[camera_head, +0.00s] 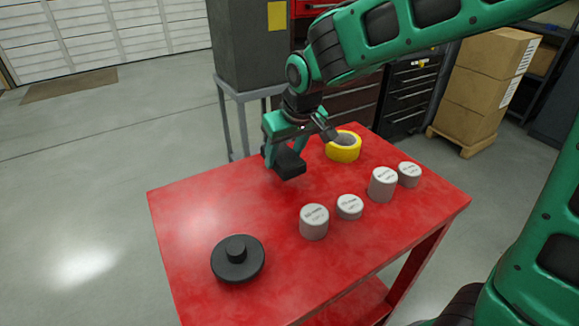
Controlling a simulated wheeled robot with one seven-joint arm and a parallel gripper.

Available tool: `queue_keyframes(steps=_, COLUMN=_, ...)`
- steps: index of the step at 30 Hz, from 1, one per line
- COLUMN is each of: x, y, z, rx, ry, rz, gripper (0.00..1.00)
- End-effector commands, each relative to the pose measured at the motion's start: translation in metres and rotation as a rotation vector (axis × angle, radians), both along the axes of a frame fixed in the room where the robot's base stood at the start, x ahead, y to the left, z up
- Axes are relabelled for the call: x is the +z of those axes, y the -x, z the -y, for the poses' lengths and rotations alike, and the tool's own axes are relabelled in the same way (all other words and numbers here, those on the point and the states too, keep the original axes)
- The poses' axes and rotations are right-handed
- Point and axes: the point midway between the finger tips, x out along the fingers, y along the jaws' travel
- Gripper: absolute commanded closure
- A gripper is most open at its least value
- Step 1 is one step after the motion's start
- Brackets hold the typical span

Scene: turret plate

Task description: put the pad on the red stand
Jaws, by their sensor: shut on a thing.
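My gripper (284,158) is green with dark tips and hangs over the back part of the red table. It is shut on a small black block at its tips, which I take to be the pad (291,165); where the dark fingertips end and the block begins is hard to tell. The gap between the block and the table top is also unclear. The only red stand-like thing in view is the red table (190,225) itself, with a flat top and a lower shelf; no separate red stand shows.
A black round plate with a knob (238,260) lies at the front left. Several grey-white cylinders, one of them at the front (314,222), stand in a row at the right. A yellow ring (343,149) sits at the back, right of my gripper.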

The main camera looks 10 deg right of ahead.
Motion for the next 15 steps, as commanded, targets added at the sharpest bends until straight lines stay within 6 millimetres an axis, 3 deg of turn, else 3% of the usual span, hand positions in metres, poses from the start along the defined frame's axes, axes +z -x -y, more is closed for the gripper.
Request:
queue_keyframes(steps=10, x=-0.036, y=0.001, z=0.003, rx=0.001, ry=0.001, rz=-0.003, gripper=0.7)
queue_keyframes(steps=15, x=-0.042, y=0.0, z=0.003, rx=0.0, ry=-0.001, rz=0.001, gripper=0.7)
